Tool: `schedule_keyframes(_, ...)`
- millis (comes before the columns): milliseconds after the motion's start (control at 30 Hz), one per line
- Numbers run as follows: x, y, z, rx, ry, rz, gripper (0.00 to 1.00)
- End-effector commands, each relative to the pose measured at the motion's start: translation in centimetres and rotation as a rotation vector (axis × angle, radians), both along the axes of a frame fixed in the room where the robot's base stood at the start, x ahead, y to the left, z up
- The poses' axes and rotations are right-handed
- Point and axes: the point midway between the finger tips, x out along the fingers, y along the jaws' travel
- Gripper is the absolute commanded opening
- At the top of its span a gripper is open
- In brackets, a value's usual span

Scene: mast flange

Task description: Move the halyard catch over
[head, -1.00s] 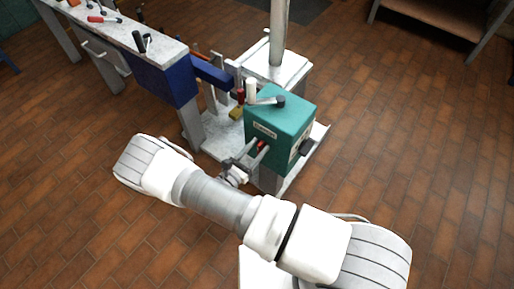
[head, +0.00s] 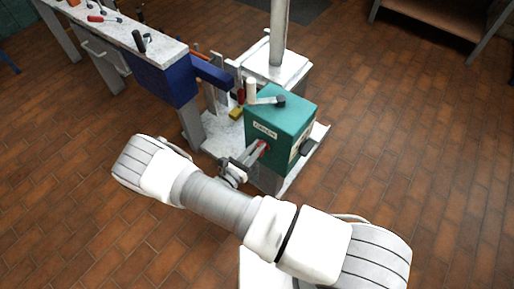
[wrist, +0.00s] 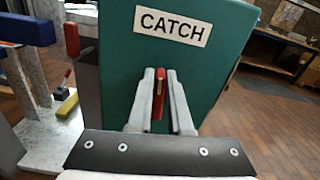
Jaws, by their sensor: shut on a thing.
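The halyard catch is a red lever (wrist: 159,96) on the front face of a teal box (wrist: 233,40), below a white label reading CATCH (wrist: 173,26). In the wrist view my gripper (wrist: 162,80) has its two fingers on either side of the red lever, shut on it. In the head view my gripper (head: 256,152) is at the front face of the teal box (head: 290,112), and the red lever is mostly hidden by the fingers.
A handle with a dark knob (head: 280,101) sits on top of the box, and a dark knob (head: 308,148) on its right side. A grey mast (head: 279,35) stands behind. A workbench with tools (head: 120,32) and a blue block (head: 163,78) lie left. The floor at right is clear.

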Motion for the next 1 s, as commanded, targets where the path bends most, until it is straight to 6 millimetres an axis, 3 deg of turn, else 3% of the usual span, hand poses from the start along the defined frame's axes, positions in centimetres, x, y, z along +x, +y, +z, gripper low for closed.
schedule_keyframes(1000, 1.2, 1.7, -1.6, -0.737, 0.578, 0.001, 0.0)
